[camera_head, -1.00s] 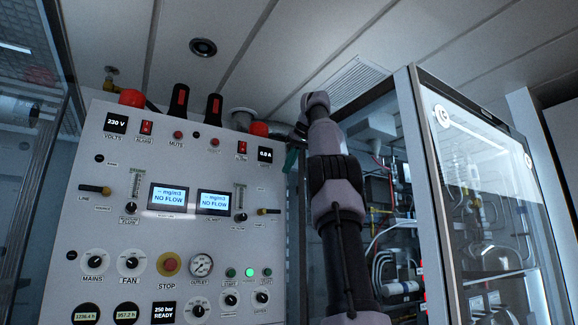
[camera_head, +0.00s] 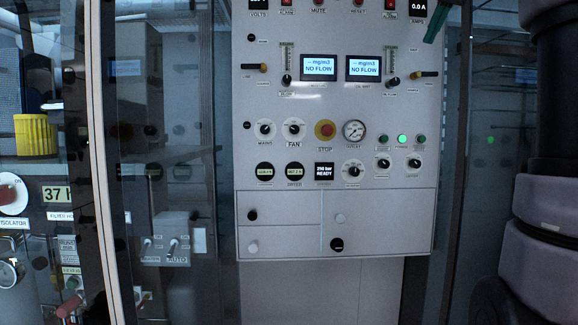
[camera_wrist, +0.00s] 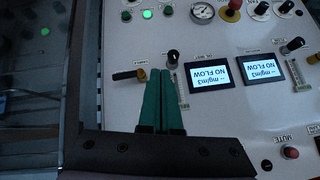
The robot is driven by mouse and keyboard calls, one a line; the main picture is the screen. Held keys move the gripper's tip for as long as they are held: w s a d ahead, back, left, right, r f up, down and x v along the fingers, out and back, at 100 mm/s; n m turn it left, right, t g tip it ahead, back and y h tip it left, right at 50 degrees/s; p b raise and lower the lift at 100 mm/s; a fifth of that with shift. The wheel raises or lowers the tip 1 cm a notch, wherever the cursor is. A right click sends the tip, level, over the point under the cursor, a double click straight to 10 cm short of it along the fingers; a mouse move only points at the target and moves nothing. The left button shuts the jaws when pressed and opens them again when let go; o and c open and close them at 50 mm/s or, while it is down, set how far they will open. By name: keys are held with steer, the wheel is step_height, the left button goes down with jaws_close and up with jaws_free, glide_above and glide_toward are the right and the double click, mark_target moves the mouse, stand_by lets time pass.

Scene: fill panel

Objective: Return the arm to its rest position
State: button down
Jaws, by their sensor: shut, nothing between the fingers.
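My gripper (camera_wrist: 163,76) shows two green fingers side by side, closed together with nothing between them. In the wrist view, which is turned upside down, they are in front of the grey control panel (camera_wrist: 215,110), beside a black lever with a yellow base (camera_wrist: 130,75) and a black knob (camera_wrist: 173,57). I cannot tell whether they touch the panel. In the head view a green finger (camera_head: 436,22) shows at the upper right of the panel (camera_head: 300,115). My arm fills the right edge; its middle links are partly out of frame.
Two screens on the panel read NO FLOW (camera_head: 318,67). Below are dials, a red STOP button (camera_head: 325,129), a lit green light (camera_head: 402,139) and drawers (camera_head: 280,208). Glass-fronted cabinets (camera_head: 165,130) stand at left, with a yellow ribbed part (camera_head: 36,135) inside.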

steer(key=s+a+f+m, duration=0.1)
steer(key=s+a+f, duration=0.3)
steer(key=s+f, duration=0.3)
steer(key=s+a+f, duration=0.5)
steer(key=s+f, duration=0.2)
steer(key=f, duration=0.9)
steer(key=s+a+f+m+g, duration=0.1)
steer(key=s+a+f, duration=0.3)
steer(key=s+f, duration=0.3)
step_height(320, 180, down, 5)
steer(key=shift+s+a+f+m+y, duration=0.1)
steer(key=shift+s+a+m+y, duration=0.05)
steer(key=shift+a+m+y, duration=0.15)
steer(key=shift+s, duration=0.2)
